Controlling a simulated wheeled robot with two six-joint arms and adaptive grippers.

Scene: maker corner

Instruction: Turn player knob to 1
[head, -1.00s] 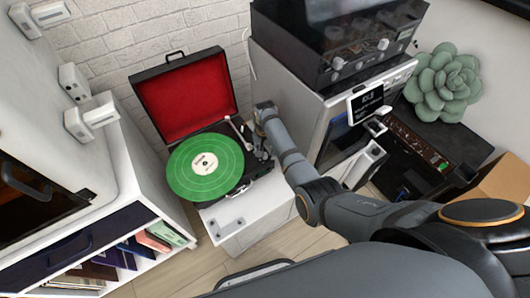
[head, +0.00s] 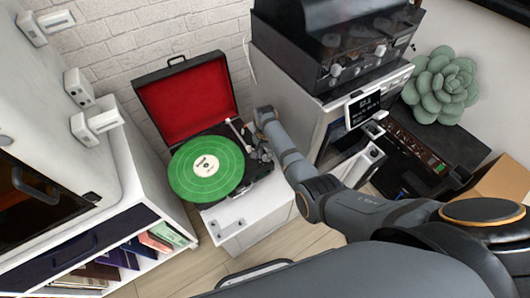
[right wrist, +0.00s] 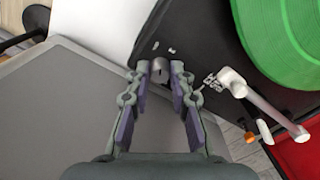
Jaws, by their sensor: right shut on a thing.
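The record player (head: 250,175) is an open black case with a red-lined lid (head: 188,97) and a green record (head: 206,166) on its platter. It stands on a white cabinet. My right gripper (head: 262,157) reaches down at the player's right edge. In the right wrist view, the player knob (right wrist: 160,70), a small grey cylinder on the black deck, sits between the fingertips of my right gripper (right wrist: 161,69), which is shut on it. The white tonearm (right wrist: 262,110) lies to the right there. I cannot read the knob's setting or any number marks. My left gripper is out of view.
A tall white unit with a dark machine (head: 335,45) on top stands close right of my right arm. A small display (head: 363,108) is on its front. A green succulent (head: 440,85) is farther right. A white shelf unit (head: 150,190) stands left. Floor shows in front.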

